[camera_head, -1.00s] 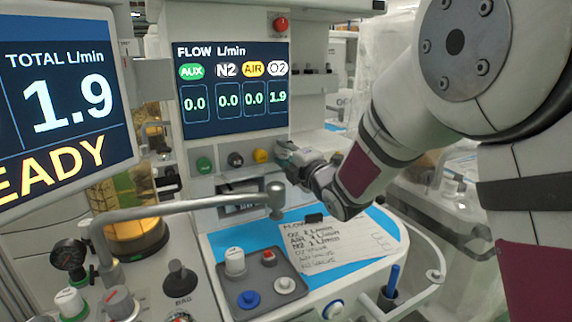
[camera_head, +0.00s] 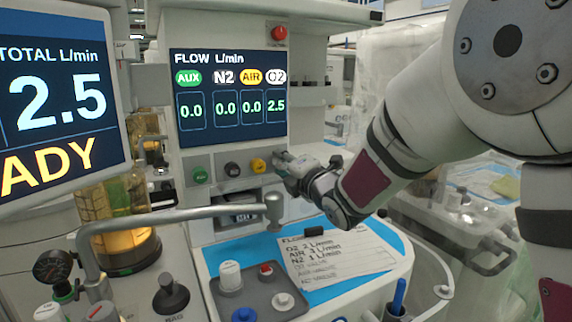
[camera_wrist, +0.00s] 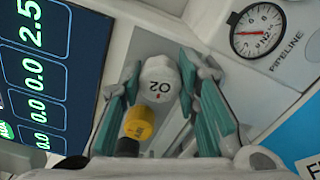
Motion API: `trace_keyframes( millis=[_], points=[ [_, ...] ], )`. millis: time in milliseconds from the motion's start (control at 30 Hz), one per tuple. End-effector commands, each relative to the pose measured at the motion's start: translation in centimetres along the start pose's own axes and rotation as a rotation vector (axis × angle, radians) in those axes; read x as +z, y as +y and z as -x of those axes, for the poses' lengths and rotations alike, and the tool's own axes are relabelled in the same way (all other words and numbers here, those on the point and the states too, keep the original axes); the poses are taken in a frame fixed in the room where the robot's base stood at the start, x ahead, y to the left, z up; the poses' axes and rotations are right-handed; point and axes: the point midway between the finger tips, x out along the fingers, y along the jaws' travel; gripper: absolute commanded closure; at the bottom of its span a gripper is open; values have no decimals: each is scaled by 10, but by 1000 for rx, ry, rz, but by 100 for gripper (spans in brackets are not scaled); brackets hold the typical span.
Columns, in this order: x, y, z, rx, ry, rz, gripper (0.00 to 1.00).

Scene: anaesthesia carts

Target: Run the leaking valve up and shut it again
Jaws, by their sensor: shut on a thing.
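The white O2 valve knob (camera_wrist: 160,82) sits between the two green-lined fingers of my gripper (camera_wrist: 162,95) in the wrist view. My gripper is shut on it. In the head view my gripper (camera_head: 283,165) is at the right end of the knob row and hides the O2 knob. The flow display (camera_head: 230,92) reads O2 2.5, with AUX, N2 and AIR at 0.0. The large display (camera_head: 60,100) at the left reads a total of 2.5 L/min. The yellow AIR knob (camera_head: 258,166), black N2 knob (camera_head: 232,169) and green AUX knob (camera_head: 199,175) are to the left of my gripper.
A paper note (camera_head: 340,252) with flow lines lies on the blue worktop below my gripper. A jointed grey bar (camera_head: 180,217) crosses in front of the panel. A pipeline gauge (camera_wrist: 257,30) is close to the fingers in the wrist view.

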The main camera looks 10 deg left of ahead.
Motion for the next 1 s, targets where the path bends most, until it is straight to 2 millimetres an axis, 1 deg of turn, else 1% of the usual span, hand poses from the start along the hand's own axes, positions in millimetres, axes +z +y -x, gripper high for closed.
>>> trace_keyframes(
  millis=[33, 67, 367, 467, 567, 800, 1000],
  points=[
    [-2, -2, 0, -5, 5, 0, 68],
    [-2, -2, 0, -5, 5, 0, 62],
    [-1, -2, 1, -3, 2, -1, 62],
    [-1, -2, 6, -4, 1, -1, 62],
    [0, -1, 19, -4, 1, -1, 62],
    [0, 0, 68, -2, 1, -2, 62],
    [-1, -1, 102, -2, 1, -2, 62]
  ],
)
